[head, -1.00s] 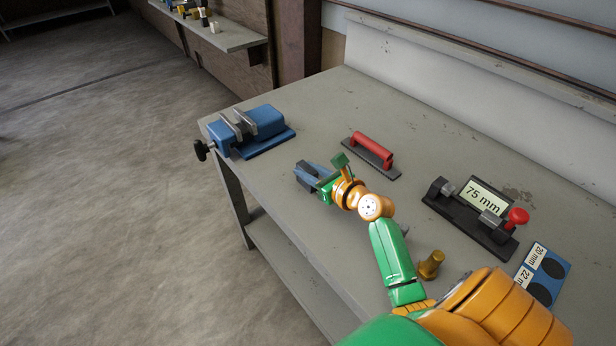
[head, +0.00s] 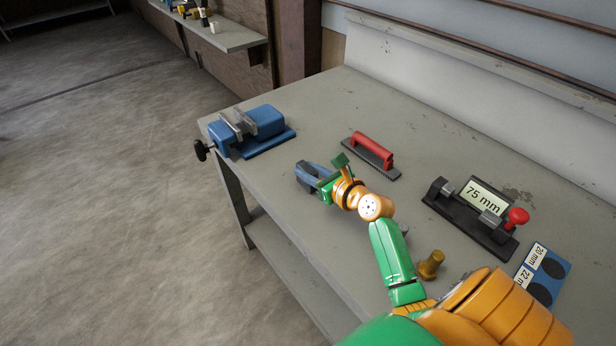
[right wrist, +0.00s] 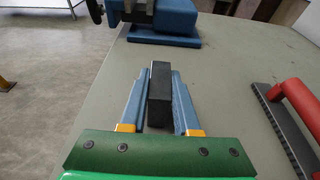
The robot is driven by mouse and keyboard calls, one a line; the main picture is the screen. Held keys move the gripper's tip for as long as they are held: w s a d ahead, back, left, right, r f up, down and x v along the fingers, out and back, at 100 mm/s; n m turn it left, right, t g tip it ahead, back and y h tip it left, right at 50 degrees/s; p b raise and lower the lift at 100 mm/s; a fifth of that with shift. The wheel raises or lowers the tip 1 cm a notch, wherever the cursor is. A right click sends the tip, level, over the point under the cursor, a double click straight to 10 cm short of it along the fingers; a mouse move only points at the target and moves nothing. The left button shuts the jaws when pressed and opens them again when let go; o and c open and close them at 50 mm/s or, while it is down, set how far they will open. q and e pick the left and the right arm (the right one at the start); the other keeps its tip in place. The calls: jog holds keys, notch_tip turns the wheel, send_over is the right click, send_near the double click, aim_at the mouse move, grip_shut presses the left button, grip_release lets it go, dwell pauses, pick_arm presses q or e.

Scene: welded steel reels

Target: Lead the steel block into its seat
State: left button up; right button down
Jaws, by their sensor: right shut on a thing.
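A dark steel block (right wrist: 160,98) is between the two blue fingers of my right gripper (right wrist: 161,76) in the right wrist view. The gripper is shut on it, and the block lies lengthwise along the fingers. In the head view my right gripper (head: 307,172) is low over the bench, between the blue vise and the red-handled tool; the block is mostly hidden there by the fingers. The blue vise (head: 262,122) stands at the bench's left corner with grey jaws apart. It also shows ahead of the fingertips in the right wrist view (right wrist: 178,20). My left gripper is out of view.
A red-handled tool (head: 372,148) lies right of the gripper. A black gauge stand (head: 462,222) with a 75 mm label and red knob is farther right. A brass piece (head: 431,264) and a blue size card (head: 552,287) are nearby. The bench (head: 400,115) is clear towards the back.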

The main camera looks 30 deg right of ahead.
aim_at(308, 168)
dwell(0.4)
jog(key=shift+w+r+p, duration=0.15)
jog(key=shift+r+p, duration=0.15)
jog(key=shift+r, duration=0.25)
notch_tip(308, 168, up, 2)
jog(key=shift+r+p, duration=0.25)
jog(key=shift+p, duration=0.2)
jog(key=s+a+r+p, duration=0.4)
jog(key=s+r+p, duration=0.2)
jog(key=s+r, duration=0.3)
jog(key=f+v, duration=0.1)
jog(key=v, duration=0.3)
jog(key=shift+s+a+p, duration=0.3)
jog(key=shift+s+p, duration=0.05)
jog(key=shift+p, duration=0.05)
jog(key=shift+w+r, duration=0.1)
